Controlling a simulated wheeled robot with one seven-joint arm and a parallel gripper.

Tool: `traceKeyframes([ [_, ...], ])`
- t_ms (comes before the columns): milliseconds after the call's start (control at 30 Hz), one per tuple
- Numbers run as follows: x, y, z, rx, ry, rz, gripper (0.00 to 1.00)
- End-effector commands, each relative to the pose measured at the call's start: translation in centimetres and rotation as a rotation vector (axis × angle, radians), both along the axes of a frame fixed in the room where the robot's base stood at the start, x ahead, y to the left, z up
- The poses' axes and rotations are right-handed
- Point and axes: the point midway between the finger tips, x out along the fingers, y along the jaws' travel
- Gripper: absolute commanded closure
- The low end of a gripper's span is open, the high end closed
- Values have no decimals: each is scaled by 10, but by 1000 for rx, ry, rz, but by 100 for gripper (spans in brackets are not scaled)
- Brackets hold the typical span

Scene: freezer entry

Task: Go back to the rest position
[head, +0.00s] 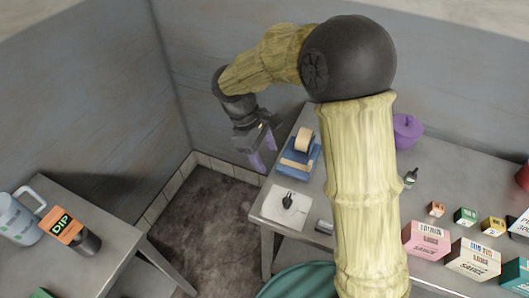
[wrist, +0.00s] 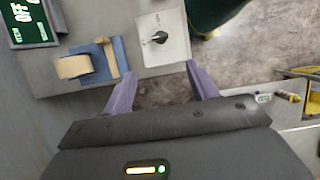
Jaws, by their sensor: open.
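My gripper (head: 263,153) hangs in the air near the back wall, left of the grey table's back corner, in the head view. Its two purple fingers are apart. In the wrist view my gripper (wrist: 160,70) is open, and nothing shows between the fingers but the table edge and floor beyond. The fingers appear clear of the table things. My arm rises across the middle of the head view and hides part of the right table.
A blue tape dispenser (head: 301,158) and a white plate with a black knob (head: 286,207) are on the right table (head: 268,212). A purple pot (head: 407,130) and several small boxes stand farther right. A left table (head: 100,225) holds a mug (head: 20,220). Dark floor lies between.

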Motion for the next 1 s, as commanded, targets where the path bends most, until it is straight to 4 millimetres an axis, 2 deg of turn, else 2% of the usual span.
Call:
traceKeyframes([
  [500, 0, 1, 2, -1, 1, 0, 42],
  [633, -1, -6, 2, 10, -11, -27, 42],
  [767, -7, -30, 1, 55, -58, -143, 42],
  [1000, -38, -104, -5, 209, -243, -583, 42],
])
